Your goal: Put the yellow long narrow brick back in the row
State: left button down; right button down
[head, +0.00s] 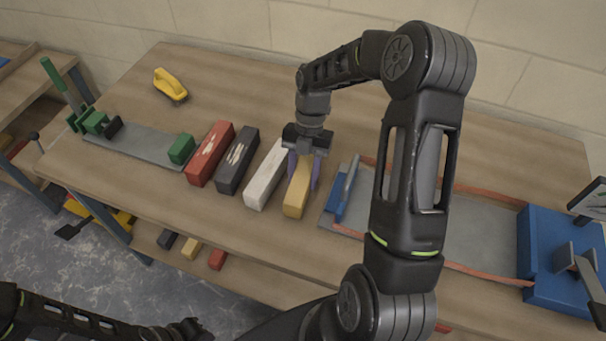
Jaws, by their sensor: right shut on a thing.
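The yellow long narrow brick (297,197) lies on the workbench at the right end of a row of bricks. Next to it on the left is a white brick (266,176), then a dark grey brick (237,161) and a red brick (210,154). My right gripper (303,179) comes down from above and is shut on the yellow brick, with a purple finger on each side. The gripper body covers the far end of the yellow brick. I cannot tell whether the brick touches the bench. My left arm shows at the bottom left, but its fingertips are not clear.
A blue-handled float (345,190) stands close to the right of the yellow brick, on a grey plate. A blue clamp block (560,265) is at the far right. A green clamp (180,149) is left of the red brick. A yellow-handled tool (170,85) lies at the back.

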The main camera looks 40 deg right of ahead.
jog(key=c, duration=0.8)
grip_release()
jog(key=shift+o, duration=0.2)
jog(key=shift+b+v, duration=0.6)
jog(key=shift+v, duration=3.35)
jog(key=shift+a, duration=0.1)
